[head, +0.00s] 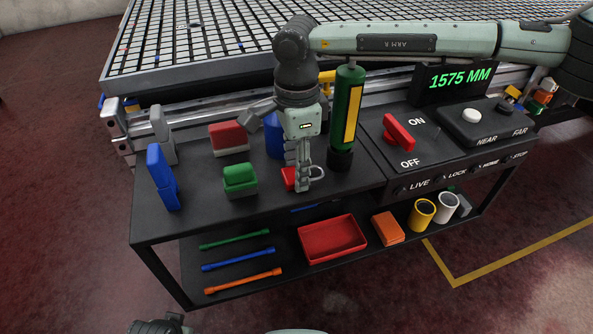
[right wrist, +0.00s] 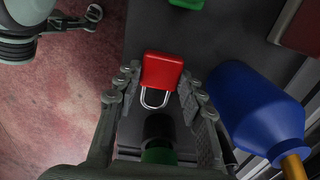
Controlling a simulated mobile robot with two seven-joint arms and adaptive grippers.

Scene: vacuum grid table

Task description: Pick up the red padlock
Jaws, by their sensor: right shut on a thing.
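The red padlock (head: 289,178) is at the front part of the black bench top, partly hidden by my right gripper (head: 303,187). The right wrist view shows its red body (right wrist: 161,70) between the fingertips of my right gripper (right wrist: 160,82), with the silver shackle (right wrist: 153,98) toward the palm.
A green and yellow cylinder (head: 348,112) stands close right of my right gripper. A blue bottle (right wrist: 255,110) is near it. A green block (head: 239,177), a red block (head: 228,136) and a blue block (head: 162,177) stand left. A red switch (head: 398,132) is right. The shelf below holds a red tray (head: 333,239).

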